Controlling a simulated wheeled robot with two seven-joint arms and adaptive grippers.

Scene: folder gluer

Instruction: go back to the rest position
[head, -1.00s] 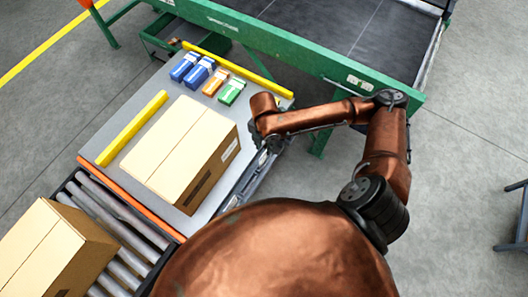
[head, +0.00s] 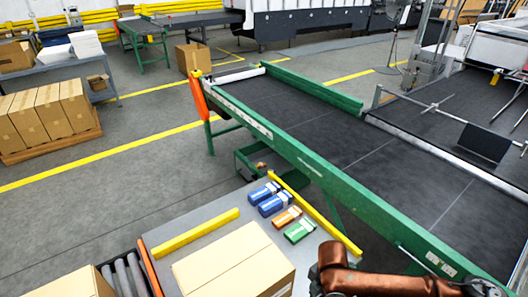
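My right arm (head: 385,283) shows at the bottom right in the head view, copper-coloured, beside the right side of the large closed cardboard box (head: 235,262). The box lies on the grey table (head: 168,222), its lower part cut off by the picture's edge. Only a dark bit at the end of the arm shows at the bottom edge, so the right gripper's fingers cannot be made out. Nothing is seen held. My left arm and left gripper are out of view.
Two blue cartons (head: 264,193), an orange one (head: 287,216) and a green one (head: 300,230) lie behind the box between yellow bars (head: 196,231). A green-framed conveyor (head: 290,105) runs behind the table. Open floor (head: 90,215) lies left.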

